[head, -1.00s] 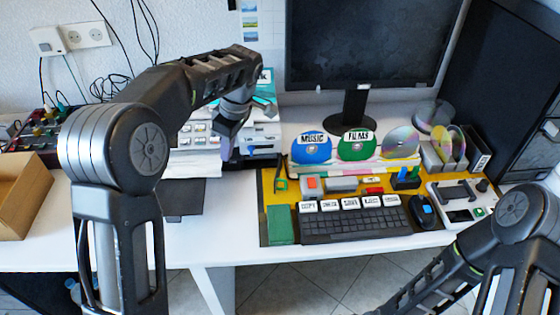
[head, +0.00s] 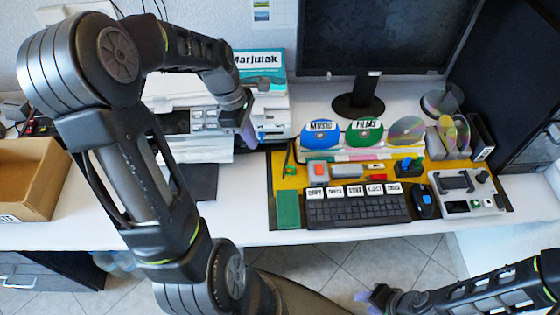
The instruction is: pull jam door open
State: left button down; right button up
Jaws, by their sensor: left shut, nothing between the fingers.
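A white printer (head: 274,113) stands at the back left of the desk, below a teal "Marjulak" box (head: 259,66). My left arm covers much of the printer. I cannot make out the jam door as a separate part. My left gripper (head: 247,130) is in front of the printer, its lavender fingers pointing down, shut and empty. I cannot tell whether it touches the printer. My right gripper (head: 374,298) is low at the bottom of the view, in front of the desk and away from the printer. Whether its fingers are apart is unclear.
A cardboard box (head: 35,183) is at the left. A keyboard (head: 356,209), a mouse (head: 423,203) and a control panel (head: 468,205) lie on the right. MUSIC (head: 320,136) and FILMS (head: 364,134) discs stand behind, before a monitor (head: 375,35). A green block (head: 288,208) sits left of the keyboard.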

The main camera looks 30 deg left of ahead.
aim_at(290, 174)
pick_arm(q)
jog(key=shift+f, duration=0.15)
jog(key=p+x, duration=0.1)
jog(key=x, duration=0.8)
jog(key=shift+d+f, duration=0.1)
jog(key=shift+f, duration=0.05)
jog(key=d, duration=0.1)
jog(key=w+d+p, duration=0.1)
jog(key=d, duration=0.1)
jog(key=shift+w+f, duration=0.1)
jog(key=shift+w, duration=0.05)
jog(key=shift+w+d+f, duration=0.1)
jog(key=shift+w+d, duration=0.1)
jog(key=shift+d, duration=0.15)
jog(key=shift+d, duration=0.15)
jog(key=shift+w+d+n, duration=0.15)
jog(key=shift+d+n, duration=0.45)
jog(key=shift+n, duration=0.1)
jog(key=shift+w+d+n+t, duration=0.2)
jog(key=shift+d+n+t, duration=0.1)
jog(key=shift+d+n, duration=0.45)
jog(key=shift+w+d+n+y, duration=0.15)
jog(key=shift+n+y, duration=0.15)
jog(key=shift+n, duration=0.25)
